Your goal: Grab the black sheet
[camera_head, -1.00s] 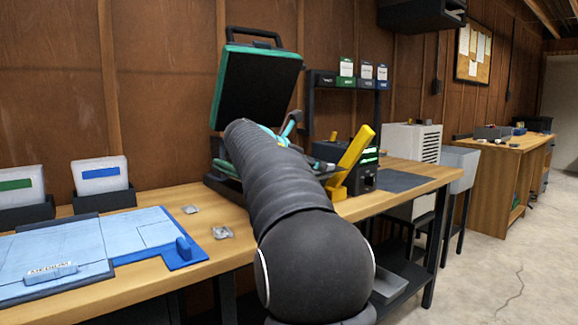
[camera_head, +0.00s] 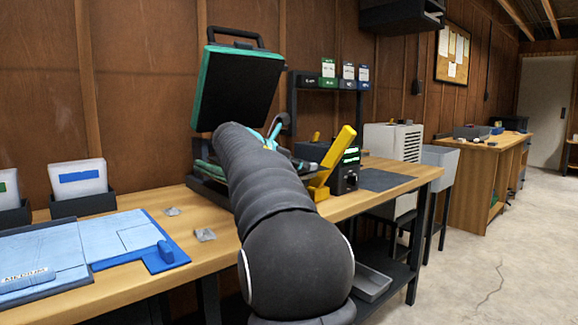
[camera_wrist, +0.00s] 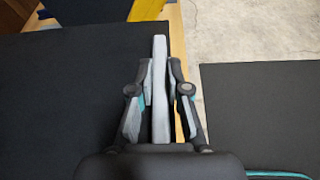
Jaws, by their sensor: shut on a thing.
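In the wrist view my gripper (camera_wrist: 160,80) is shut on a thin, pale grey, sheet-like thing (camera_wrist: 160,60), seen edge-on between the fingers. Its faces are turned from view, so I cannot tell whether it is the black sheet. A large flat black surface (camera_wrist: 60,90) lies below on the left, and another black surface (camera_wrist: 260,110) with a teal edge is at the right. In the head view my arm hides the gripper and what it holds, beside the open press with its teal-rimmed black lid (camera_head: 238,88).
The wooden bench (camera_head: 200,260) carries a blue board (camera_head: 90,245), card holders (camera_head: 78,205) and a dark box with a yellow lever (camera_head: 335,160). A shelf (camera_head: 330,90) holds labelled cards behind. A dark mat (camera_head: 380,180) lies at the right end. Floor (camera_head: 500,270) is clear at right.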

